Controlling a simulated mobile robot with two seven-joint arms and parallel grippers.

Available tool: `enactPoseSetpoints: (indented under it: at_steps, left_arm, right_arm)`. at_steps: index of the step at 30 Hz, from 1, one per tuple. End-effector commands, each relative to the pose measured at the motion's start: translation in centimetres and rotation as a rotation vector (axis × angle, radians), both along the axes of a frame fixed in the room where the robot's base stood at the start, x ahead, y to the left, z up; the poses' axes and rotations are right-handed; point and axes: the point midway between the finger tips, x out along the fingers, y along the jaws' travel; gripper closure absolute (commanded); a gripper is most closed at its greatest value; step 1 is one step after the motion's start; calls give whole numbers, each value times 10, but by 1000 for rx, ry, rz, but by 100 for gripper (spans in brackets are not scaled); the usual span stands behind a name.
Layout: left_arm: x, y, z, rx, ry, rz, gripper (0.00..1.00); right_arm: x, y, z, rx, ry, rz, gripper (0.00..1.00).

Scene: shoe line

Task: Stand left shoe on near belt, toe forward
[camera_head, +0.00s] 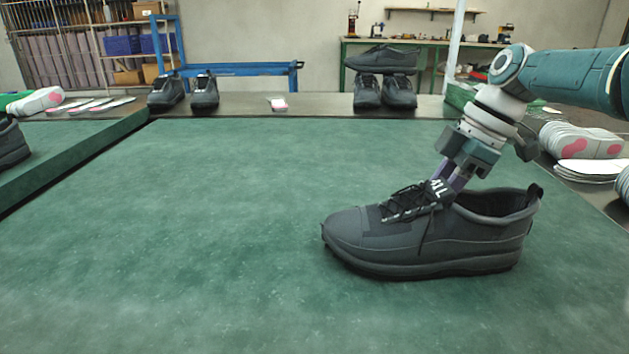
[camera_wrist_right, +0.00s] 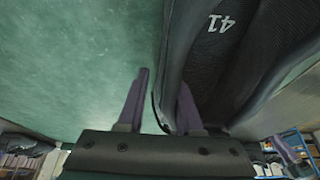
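A dark grey lace-up shoe (camera_head: 430,240) with a white mark on its tongue is upright on the wide green belt (camera_head: 200,230), toe to the left and heel to the right in the head view. My right gripper (camera_head: 447,180) is at the front of its opening, by the tongue and laces. In the right wrist view the two purple fingers (camera_wrist_right: 162,105) stand apart, with the shoe's edge (camera_wrist_right: 172,65) between or close beside them; contact cannot be told. The number 41 shows inside that edge.
Another dark shoe (camera_head: 10,143) sits at the left on a separate green surface (camera_head: 60,150). Shoe pairs (camera_head: 204,92) stand at the back, one with a shoe (camera_head: 383,58) lying on top. Insoles (camera_head: 585,142) lie at the right. The belt's left and middle are clear.

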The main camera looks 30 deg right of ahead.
Motion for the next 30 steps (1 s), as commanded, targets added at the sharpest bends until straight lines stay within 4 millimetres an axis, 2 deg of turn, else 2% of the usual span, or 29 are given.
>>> enactPoseSetpoints:
  at_steps: [8, 11, 14, 19, 24, 30]
  left_arm:
    - [0, 0, 1, 1, -1, -1, 50]
    - [0, 1, 7, 4, -1, -2, 50]
    - [0, 2, 18, 7, -1, -4, 50]
    - [0, 3, 38, 11, -2, -7, 50]
    - [0, 3, 46, 11, -2, -7, 50]
    - [0, 3, 49, 11, -2, -7, 50]
  right_arm:
    - [0, 0, 1, 0, 0, 0, 59]
    - [0, 0, 7, 0, 0, 0, 59]
    - [-3, -5, 22, -1, -1, 1, 59]
    - [-11, -19, 59, -4, -2, -1, 59]
    - [-18, -30, 90, -2, -3, -1, 59]
    - [-23, -38, 111, -1, 0, 0, 59]
